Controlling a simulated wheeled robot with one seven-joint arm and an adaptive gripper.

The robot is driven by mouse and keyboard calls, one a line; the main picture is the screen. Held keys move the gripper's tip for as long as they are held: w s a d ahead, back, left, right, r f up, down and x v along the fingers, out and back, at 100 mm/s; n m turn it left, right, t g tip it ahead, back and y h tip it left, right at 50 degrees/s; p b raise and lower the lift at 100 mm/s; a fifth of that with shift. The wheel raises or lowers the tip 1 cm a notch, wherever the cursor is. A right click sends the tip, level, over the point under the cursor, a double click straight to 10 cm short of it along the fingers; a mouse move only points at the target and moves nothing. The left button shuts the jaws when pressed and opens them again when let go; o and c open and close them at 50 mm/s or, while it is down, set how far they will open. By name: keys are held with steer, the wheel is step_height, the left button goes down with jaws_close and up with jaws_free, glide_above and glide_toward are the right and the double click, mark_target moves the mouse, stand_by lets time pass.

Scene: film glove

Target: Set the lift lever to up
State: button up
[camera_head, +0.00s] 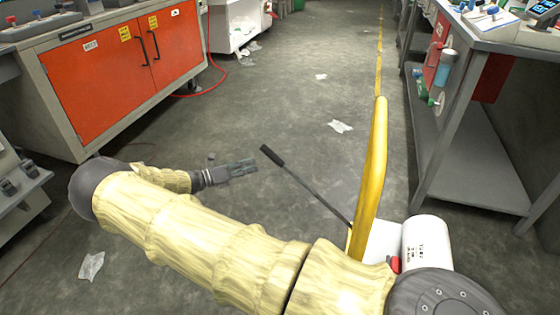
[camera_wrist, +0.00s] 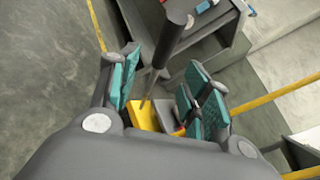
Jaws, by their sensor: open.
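The lift lever (camera_head: 305,185) is a thin dark rod with a black grip (camera_head: 272,155). It slants up and left from the foot of a yellow frame (camera_head: 372,175). My gripper (camera_head: 250,166) is open and empty, just left of the black grip, with a small gap seeming to separate them in the head view. In the wrist view the lever's dark grip (camera_wrist: 173,35) shows ahead, between the teal-padded fingers of my gripper (camera_wrist: 163,65). The lever's lower end is partly hidden by the yellow frame.
A white cylinder (camera_head: 427,243) stands right of the yellow frame. An orange-door cabinet (camera_head: 120,62) is at the left, a grey workbench (camera_head: 470,170) at the right. Crumpled film scraps (camera_head: 340,126) lie on the floor. The middle aisle is mostly clear.

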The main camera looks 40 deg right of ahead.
mark_target(271, 156)
steer(key=x, duration=0.3)
steer(key=b+x, duration=0.1)
steer(key=x, duration=0.2)
steer(key=r+b+x, duration=0.1)
steer(key=x, duration=0.3)
steer(key=shift+w+d, duration=0.15)
steer(key=shift+w, duration=0.2)
